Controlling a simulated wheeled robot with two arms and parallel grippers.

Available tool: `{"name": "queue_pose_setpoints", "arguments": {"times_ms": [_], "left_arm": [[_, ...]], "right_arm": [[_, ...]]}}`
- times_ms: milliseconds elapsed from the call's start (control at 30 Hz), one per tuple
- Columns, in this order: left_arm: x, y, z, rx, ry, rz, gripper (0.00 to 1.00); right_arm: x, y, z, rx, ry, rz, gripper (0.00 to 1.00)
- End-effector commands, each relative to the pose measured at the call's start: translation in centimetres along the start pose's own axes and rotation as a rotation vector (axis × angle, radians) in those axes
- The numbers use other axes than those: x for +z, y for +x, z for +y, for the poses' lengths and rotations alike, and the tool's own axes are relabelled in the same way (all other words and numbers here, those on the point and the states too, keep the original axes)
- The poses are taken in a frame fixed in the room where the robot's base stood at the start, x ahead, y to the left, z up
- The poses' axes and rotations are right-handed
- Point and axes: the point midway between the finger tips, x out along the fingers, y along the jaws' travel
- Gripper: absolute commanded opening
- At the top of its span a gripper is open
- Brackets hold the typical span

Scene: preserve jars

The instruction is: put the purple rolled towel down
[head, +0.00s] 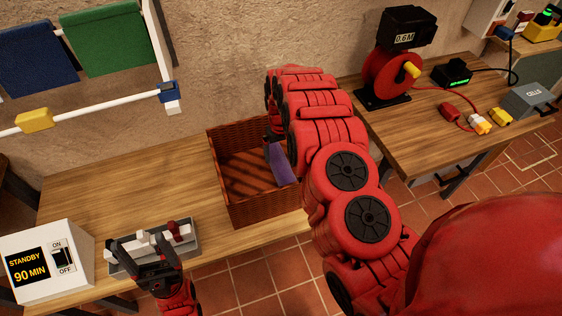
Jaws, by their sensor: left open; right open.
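The purple rolled towel (281,166) lies inside the brown wicker basket (262,215), toward its right side. My red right arm covers part of the towel and the basket's right side. My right gripper (274,140) is open, directly above and beside the towel's far end. Whether its fingers touch the towel cannot be told. My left gripper (140,243) is open and empty at the lower left, over the grey tray.
A white timer box (72,240) reads STANDBY 90 MIN. A rail holds blue (38,55) and green (105,40) towels. The wooden table (130,185) is clear behind the tray.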

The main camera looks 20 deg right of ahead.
Motion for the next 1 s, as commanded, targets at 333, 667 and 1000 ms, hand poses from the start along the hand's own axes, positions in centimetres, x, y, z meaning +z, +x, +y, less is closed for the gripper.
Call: {"name": "queue_pose_setpoints", "arguments": {"times_ms": [333,667,1000], "left_arm": [[0.0,-0.2,0.0,0.000,0.000,0.000,0.77],[0.0,-0.2,0.0,0.000,0.000,0.000,0.77],[-0.1,0.8,0.0,0.000,0.000,0.000,0.77]], "right_arm": [[0.0,-4.4,0.0,0.000,0.000,0.000,1.00],[0.1,-4.7,0.0,0.001,0.000,-0.002,1.00],[0.1,-5.8,0.0,0.001,0.000,-0.002,1.00]]}}
